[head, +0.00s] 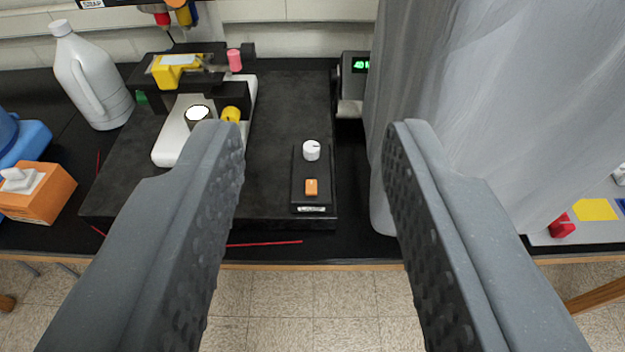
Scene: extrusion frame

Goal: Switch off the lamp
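A small black control box (297,166) lies on the dark slab in the middle of the head view. It carries a white round knob (311,150) and, nearer to me, an orange switch (311,187). A small label sits at its near edge. No thing in view is clearly a lamp; a bright white disc (197,113) shows on the apparatus at the left. My gripper (314,130) is open and empty. Its two fingers frame the control box from either side in the picture, and nothing is between them close up.
The dark slab (280,100) lies on a black bench and bears a yellow and white apparatus (176,72). A white jug (91,78) and an orange tissue box (40,196) stand left. A grey curtain (465,90) hangs at right, beside a device with a green display (360,66).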

